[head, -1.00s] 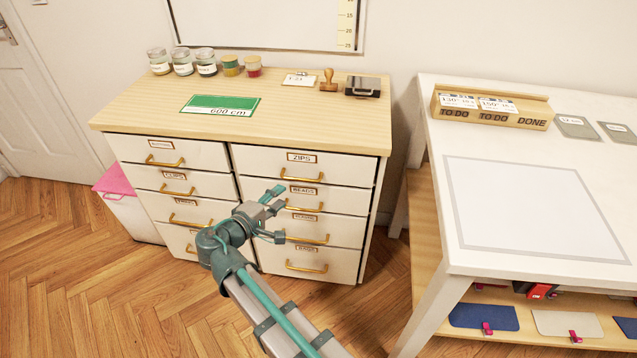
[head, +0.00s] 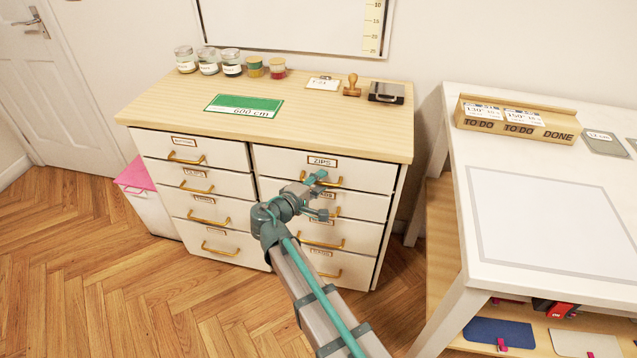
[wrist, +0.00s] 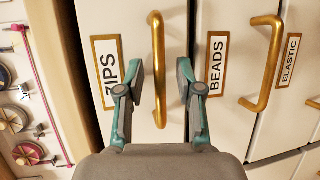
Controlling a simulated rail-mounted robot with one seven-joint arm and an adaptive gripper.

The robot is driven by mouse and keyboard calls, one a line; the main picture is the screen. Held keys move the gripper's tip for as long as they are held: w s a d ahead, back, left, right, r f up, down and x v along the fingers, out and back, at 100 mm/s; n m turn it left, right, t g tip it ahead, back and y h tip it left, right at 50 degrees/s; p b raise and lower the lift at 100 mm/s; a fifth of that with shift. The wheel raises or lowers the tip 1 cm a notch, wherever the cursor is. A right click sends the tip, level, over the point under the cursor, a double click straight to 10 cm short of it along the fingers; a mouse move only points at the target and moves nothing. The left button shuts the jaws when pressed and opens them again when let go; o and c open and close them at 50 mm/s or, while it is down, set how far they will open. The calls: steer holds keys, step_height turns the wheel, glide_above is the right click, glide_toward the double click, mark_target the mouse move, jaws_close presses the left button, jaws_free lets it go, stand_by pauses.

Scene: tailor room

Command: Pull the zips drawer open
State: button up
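The zips drawer (head: 352,173) is the top drawer of the cabinet's right column and is shut, with its front level with the drawers around it. Its label and brass handle (head: 332,184) face me. In the wrist view the handle (wrist: 157,60) stands between the two fingers of my gripper (wrist: 157,88), which are spread apart with a gap on either side. In the head view my gripper (head: 319,196) is in front of the handle and partly hides its left part and the drawer below.
The beads drawer (wrist: 230,60) and its handle (wrist: 262,62) lie just below. A white worktable (head: 550,215) stands to the right. Jars (head: 208,62), a green card (head: 243,105) and a stamp (head: 352,85) rest on the cabinet top. A pink-lidded bin (head: 138,176) stands left.

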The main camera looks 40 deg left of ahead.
jaws_close()
steer(key=shift+s, duration=0.1)
stand_by(0.4)
